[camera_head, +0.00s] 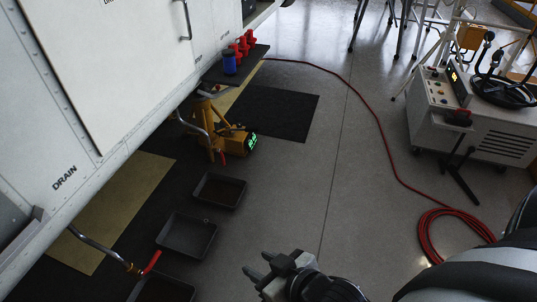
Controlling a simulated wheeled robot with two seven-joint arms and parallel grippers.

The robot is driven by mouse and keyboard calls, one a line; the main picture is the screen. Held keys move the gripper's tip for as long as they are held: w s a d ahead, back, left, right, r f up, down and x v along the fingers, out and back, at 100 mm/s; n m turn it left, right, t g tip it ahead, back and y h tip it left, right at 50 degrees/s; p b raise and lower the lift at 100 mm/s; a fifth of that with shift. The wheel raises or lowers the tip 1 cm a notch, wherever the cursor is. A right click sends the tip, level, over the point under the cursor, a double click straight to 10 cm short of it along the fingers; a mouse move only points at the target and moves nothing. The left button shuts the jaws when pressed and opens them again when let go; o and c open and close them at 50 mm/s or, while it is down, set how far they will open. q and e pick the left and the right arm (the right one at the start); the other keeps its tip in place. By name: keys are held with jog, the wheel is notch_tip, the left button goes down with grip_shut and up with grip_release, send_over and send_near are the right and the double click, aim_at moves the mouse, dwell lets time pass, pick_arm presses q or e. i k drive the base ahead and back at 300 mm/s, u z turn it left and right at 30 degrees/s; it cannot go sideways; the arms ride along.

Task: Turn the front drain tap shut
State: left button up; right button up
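A bent metal drain pipe (95,243) comes out below the white panel marked DRAIN at the lower left. Its tap has a red lever (152,262) tilted up to the right, over a dark tray. A second pipe (197,122) hangs farther back near the yellow jack, with a small red lever (222,157) at its lower end. I cannot tell which tap counts as the front one. My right gripper (258,263) is at the bottom middle, to the right of the nearer lever and apart from it. Its fingers are spread, with nothing between them. My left gripper is out of view.
Black trays (187,236) (219,190) stand on the dark mat under the fuselage. A yellow jack (204,120) stands behind them. A red hose (384,140) crosses the floor to a coil near a white cart (440,110). The middle floor is clear.

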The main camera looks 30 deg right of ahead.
aim_at(223, 156)
jog(key=z, duration=2.1)
jog(key=i, duration=2.65)
jog(key=u, duration=3.45)
jog(key=i, duration=1)
